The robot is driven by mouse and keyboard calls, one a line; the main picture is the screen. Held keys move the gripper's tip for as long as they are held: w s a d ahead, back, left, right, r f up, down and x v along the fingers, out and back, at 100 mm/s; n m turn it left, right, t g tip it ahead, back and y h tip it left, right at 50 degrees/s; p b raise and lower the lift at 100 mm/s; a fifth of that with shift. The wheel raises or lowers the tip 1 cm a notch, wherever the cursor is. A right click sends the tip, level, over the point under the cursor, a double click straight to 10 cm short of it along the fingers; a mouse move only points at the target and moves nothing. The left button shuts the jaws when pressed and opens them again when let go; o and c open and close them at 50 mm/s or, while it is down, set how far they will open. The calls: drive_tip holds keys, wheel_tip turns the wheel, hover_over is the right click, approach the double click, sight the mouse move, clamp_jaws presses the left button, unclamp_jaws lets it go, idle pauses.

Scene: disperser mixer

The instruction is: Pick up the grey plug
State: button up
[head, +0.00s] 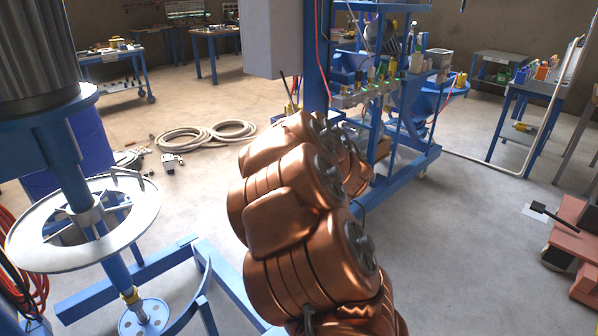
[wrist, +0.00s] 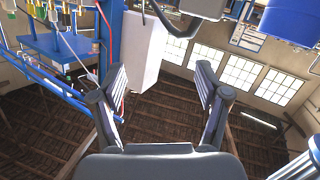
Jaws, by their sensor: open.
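I cannot make out the grey plug for certain in either view. Several small plugs and fittings crowd a manifold (head: 375,92) on the blue mixer frame in the head view, too small to tell apart. Similar coloured fittings show at the upper left of the wrist view. My gripper (wrist: 160,72) shows in the wrist view with its two fingers spread wide and nothing held between them.
A light grey box (head: 268,38) hangs on the blue column (head: 316,60), beyond my fingers in the wrist view (wrist: 142,45). A coiled hose (head: 205,135) lies on the floor. A round guard ring (head: 40,255) stands left. Floor right of my arm is mostly clear.

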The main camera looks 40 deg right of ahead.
drive_tip(key=f+t+y, duration=0.1)
drive_tip(key=f+y, duration=0.1)
drive_tip(key=a+f+n+t+y+b, duration=0.1)
drive_tip(key=f+t+y, duration=0.1)
drive_tip(key=f+n+t+y, duration=0.1)
drive_tip(key=f+y, duration=0.1)
drive_tip(key=f, duration=0.1)
drive_tip(key=shift+w+a+y, duration=0.2)
drive_tip(key=shift+y, duration=0.1)
drive_tip(key=shift+w+d+p, duration=0.1)
drive_tip(key=shift+w+d, duration=0.05)
drive_tip(key=shift+w, duration=0.8)
drive_tip(key=shift+w+d+p, duration=0.1)
drive_tip(key=shift+w+d, duration=0.1)
drive_tip(key=shift+w, duration=0.75)
drive_tip(key=shift+w+d+p, duration=0.1)
drive_tip(key=shift+w+d, duration=0.05)
drive_tip(key=shift+w, duration=0.8)
drive_tip(key=c, duration=1.4)
drive_tip(key=shift+o, duration=0.2)
drive_tip(key=shift+r, duration=0.1)
